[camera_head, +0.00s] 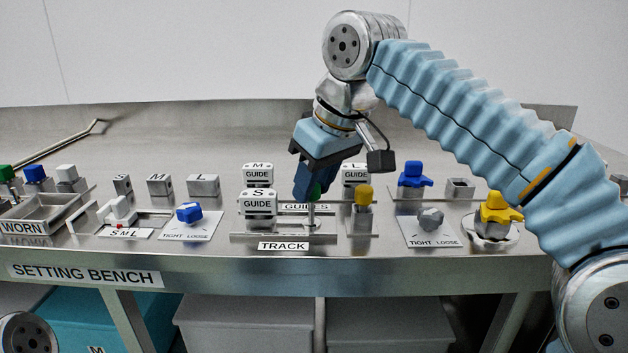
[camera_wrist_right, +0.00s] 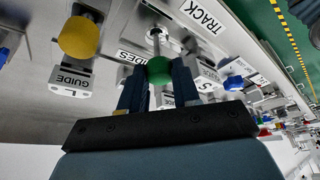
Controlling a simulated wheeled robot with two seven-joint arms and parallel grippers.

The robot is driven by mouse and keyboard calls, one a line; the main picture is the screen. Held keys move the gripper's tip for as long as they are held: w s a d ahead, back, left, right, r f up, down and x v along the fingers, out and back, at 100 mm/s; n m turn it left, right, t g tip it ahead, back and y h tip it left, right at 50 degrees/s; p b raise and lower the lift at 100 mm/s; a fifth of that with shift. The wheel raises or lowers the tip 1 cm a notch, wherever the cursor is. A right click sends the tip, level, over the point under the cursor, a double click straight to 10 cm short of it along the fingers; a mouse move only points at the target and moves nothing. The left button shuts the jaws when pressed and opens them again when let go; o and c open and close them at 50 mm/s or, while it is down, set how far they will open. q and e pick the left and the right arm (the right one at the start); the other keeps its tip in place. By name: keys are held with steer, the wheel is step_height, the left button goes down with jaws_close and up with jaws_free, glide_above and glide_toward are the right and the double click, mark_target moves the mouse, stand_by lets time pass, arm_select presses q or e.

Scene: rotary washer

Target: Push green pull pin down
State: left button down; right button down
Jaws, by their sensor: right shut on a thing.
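The green pull pin shows its round green head (camera_head: 316,189) between the fingers of my right gripper (camera_head: 311,188), above the TRACK label on the bench. In the right wrist view, the green ball head (camera_wrist_right: 159,69) sits between the two dark fingers of my right gripper (camera_wrist_right: 159,82), which are shut on it. A thin metal shaft runs from the ball to a round seat (camera_wrist_right: 160,37) by the TRACK label. The fingers hide part of the head in the head view. My left gripper is not in view.
White GUIDE blocks (camera_head: 257,204) stand just left of the pin. A yellow-headed pin (camera_head: 364,195) stands close on its right. Blue (camera_head: 412,174) and yellow (camera_head: 497,208) knobs are further right. The bench's front edge (camera_head: 280,258) is clear.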

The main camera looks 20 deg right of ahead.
steer(key=shift+f+b, duration=0.6)
steer(key=shift+f, duration=0.6)
steer(key=c, duration=0.8)
jaws_free()
steer(key=shift+r, duration=0.1)
steer(key=p+v, duration=0.5)
steer(key=v, duration=0.8)
steer(key=shift+s+r, duration=0.2)
steer(key=shift+r, duration=0.1)
